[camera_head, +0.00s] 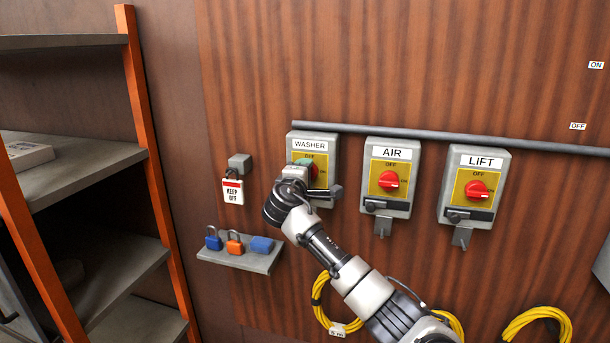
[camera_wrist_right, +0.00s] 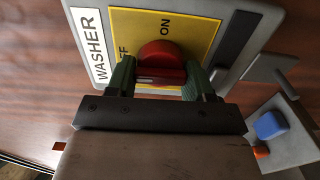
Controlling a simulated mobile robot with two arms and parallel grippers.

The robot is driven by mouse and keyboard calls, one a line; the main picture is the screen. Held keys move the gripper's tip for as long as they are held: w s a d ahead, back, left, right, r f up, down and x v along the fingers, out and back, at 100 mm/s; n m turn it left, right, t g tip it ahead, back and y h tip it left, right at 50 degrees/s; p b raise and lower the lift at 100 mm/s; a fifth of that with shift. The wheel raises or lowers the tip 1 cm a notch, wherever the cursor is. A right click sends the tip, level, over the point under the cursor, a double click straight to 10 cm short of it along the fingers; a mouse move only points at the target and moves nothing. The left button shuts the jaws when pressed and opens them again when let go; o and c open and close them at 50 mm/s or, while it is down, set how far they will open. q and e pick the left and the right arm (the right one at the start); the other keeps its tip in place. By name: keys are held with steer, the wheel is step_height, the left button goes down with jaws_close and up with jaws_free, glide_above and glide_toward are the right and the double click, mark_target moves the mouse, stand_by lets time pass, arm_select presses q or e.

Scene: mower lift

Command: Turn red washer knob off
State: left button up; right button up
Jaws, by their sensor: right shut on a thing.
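The red washer knob (camera_head: 314,172) is on the yellow plate of the grey box labelled WASHER (camera_head: 311,145). My right gripper (camera_head: 305,168) covers most of it in the head view. In the right wrist view the red knob (camera_wrist_right: 162,60) sits between the two green fingertips of my right gripper (camera_wrist_right: 160,80), which is shut on it. The ON word shows above the knob and part of the OFF word shows beside it. Which way the knob points is hard to tell. My left gripper is not in view.
AIR (camera_head: 390,178) and LIFT (camera_head: 474,187) boxes with red knobs stand to the right. A KEEP OFF tag (camera_head: 232,191) hangs left. A small shelf (camera_head: 258,260) holds padlocks. A grey pipe (camera_head: 430,137) runs above; yellow hoses (camera_head: 322,305) hang below.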

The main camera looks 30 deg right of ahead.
steer(key=o, duration=0.9)
steer(key=b+v, duration=0.4)
steer(key=v, duration=0.6)
steer(key=shift+s+a+b, duration=0.25)
steer(key=shift+a+b, duration=0.05)
steer(key=shift+f, duration=0.1)
